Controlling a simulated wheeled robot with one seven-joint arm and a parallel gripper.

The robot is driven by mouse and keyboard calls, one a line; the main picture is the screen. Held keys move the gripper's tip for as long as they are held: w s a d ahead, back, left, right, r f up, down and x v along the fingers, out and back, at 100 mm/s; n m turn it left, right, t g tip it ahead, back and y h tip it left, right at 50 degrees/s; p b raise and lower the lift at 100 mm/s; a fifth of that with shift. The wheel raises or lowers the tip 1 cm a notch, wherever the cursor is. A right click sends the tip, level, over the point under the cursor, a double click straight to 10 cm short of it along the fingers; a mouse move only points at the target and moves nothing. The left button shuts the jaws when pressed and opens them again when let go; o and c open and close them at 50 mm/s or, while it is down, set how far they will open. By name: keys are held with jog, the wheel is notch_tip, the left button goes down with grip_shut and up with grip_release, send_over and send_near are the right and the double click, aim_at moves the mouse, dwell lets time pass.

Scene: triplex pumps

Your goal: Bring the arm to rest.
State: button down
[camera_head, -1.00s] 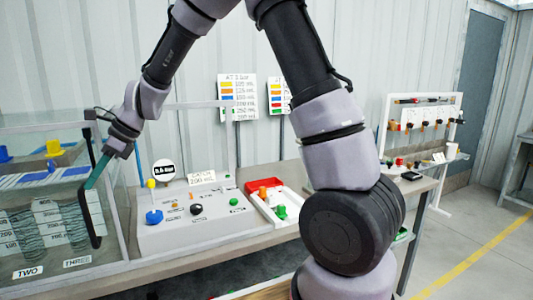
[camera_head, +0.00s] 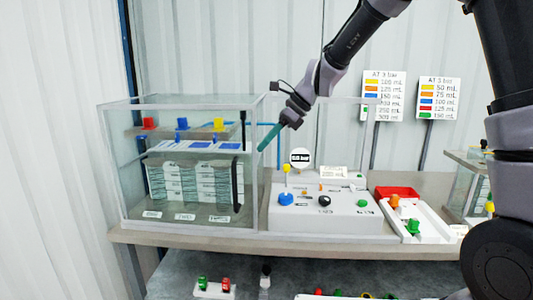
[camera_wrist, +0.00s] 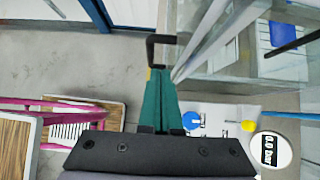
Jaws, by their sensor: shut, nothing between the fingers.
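My gripper (camera_head: 270,138) is in the air at the right side of the glass tank, above the left part of the grey control box. Its teal fingers (camera_wrist: 162,98) are together, with nothing between them, and point down and to the left in the head view. In the wrist view the fingers lie beside the tank edge; I cannot tell whether they touch it. My arm reaches in from the upper right of the head view, bent at the elbow, which is out of frame.
The glass tank (camera_head: 112,160) holds red, blue and yellow blocks. The control box (camera_head: 340,222) carries knobs and a round gauge (camera_head: 300,158). A red and white tray (camera_head: 440,236) stands right of it. Two charts hang behind. A lower shelf (camera_head: 330,270) holds small coloured parts.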

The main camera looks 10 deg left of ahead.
jog(key=s+d+r+n+t+h, duration=0.1)
jog(key=s+d+r+n+t, duration=0.15)
jog(key=d+r, duration=0.55)
jog(key=s+d+r+n+t+h, duration=0.1)
jog(key=s+d+r+n, duration=0.25)
jog(key=d, duration=0.75)
jog(key=s+d+r+n+t+h, duration=0.1)
jog(key=s+d+n+t+h, duration=0.2)
jog(key=s+d+n, duration=0.4)
jog(key=shift+s+d+r+t+h, duration=0.15)
jog(key=shift+s+d+t+h, duration=0.3)
jog(key=shift+s+d, duration=2.65)
jog(key=shift+w+d, duration=1)
jog(key=shift+w, duration=0.1)
